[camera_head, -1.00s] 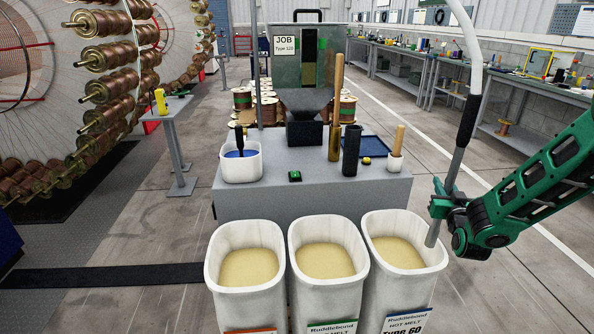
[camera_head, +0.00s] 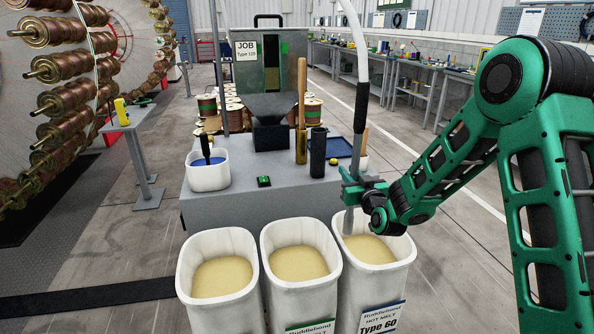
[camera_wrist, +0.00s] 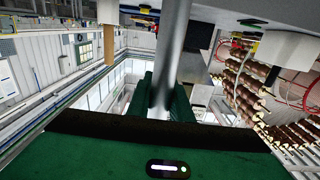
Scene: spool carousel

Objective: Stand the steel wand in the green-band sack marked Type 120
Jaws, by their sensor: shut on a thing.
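The steel wand (camera_head: 357,150) is a grey tube with a black upper grip and a white hose rising from it. My gripper (camera_head: 353,188) is shut on its steel part and holds it near upright; the grey tube also crosses the wrist view (camera_wrist: 173,45). Its lower end shows against the inside of the right sack (camera_head: 376,298), which has a blue band marked Type 60. I cannot tell whether the tip is above the rim or below it. The green-band sack (camera_head: 292,292) is the middle one, with tan granules inside. Its type number is cut off.
A left sack (camera_head: 222,308) stands beside the middle one; its label is out of frame. A JOB card (camera_head: 246,51) reads Type 120.

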